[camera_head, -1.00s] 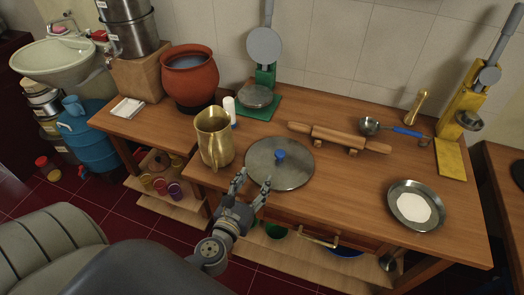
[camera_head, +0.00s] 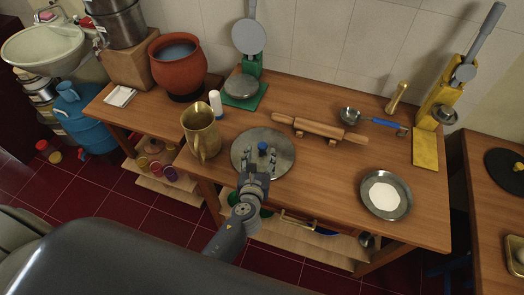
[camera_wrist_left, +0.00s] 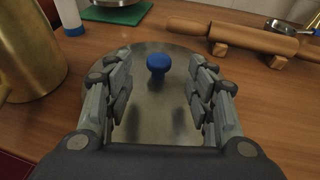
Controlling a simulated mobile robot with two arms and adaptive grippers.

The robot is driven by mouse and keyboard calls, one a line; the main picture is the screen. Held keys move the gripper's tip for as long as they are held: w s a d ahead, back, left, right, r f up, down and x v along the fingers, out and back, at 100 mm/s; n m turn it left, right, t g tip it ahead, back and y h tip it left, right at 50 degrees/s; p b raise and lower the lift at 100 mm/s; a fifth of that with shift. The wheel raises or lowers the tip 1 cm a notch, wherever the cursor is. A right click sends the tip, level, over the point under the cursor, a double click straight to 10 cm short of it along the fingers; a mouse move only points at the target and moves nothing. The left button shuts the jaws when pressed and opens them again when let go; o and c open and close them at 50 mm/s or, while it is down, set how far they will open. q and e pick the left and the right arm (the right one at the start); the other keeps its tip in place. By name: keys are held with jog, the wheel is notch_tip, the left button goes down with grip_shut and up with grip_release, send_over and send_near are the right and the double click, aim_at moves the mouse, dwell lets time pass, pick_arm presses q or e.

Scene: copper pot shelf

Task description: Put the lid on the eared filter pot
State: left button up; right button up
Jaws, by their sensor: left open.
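The lid (camera_head: 284,162) is a flat round steel disc with a blue knob (camera_head: 262,146). It lies on the wooden table, near its front edge. My left gripper (camera_head: 261,157) is over the lid. In the left wrist view its fingers are open and empty, with the knob (camera_wrist_left: 159,66) between and just beyond the tips, apart from both. A stacked steel vessel (camera_head: 118,27) stands on a wooden block at the back left; its top is cut off, and I cannot tell whether it is the eared filter pot. My right gripper is not in view.
A brass jug (camera_head: 201,131) stands close left of the lid. A terracotta pot (camera_head: 183,68) and a white bottle (camera_head: 216,104) are behind it. A rolling pin (camera_head: 318,128) lies behind right; a steel plate (camera_head: 386,194) is at the right. The table between lid and plate is clear.

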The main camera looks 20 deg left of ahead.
aim_at(262, 146)
pick_arm(q)
jog(key=x, duration=0.4)
jog(key=shift+w, duration=0.2)
jog(key=shift+w+a+f, duration=0.1)
jog(key=shift+w+f, duration=0.05)
jog(key=shift+w, duration=0.15)
grip_shut()
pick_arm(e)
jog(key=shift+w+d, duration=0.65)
